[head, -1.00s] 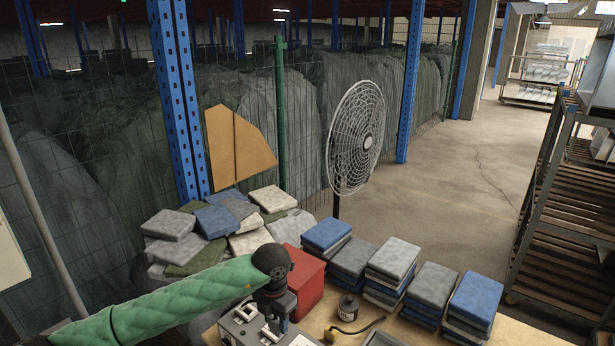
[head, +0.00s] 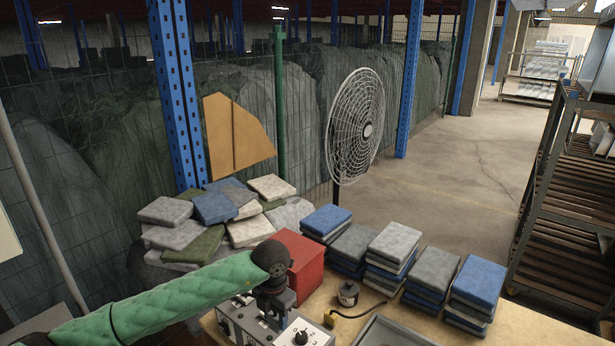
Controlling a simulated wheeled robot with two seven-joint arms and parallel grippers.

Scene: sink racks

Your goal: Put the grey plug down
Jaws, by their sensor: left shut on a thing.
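My left gripper (head: 276,310) points down over the grey switch box (head: 242,322) on the table, in front of the red box (head: 299,262). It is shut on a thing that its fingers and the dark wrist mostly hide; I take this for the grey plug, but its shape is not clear. I cannot tell whether it touches the box below. My right gripper is not in view.
A small black jar-like object (head: 348,293) and a dark cable (head: 357,311) lie to the right. A white panel with a black dial (head: 302,338) and a grey tray (head: 392,333) are at the front. Folded cloth stacks (head: 394,247) line the back.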

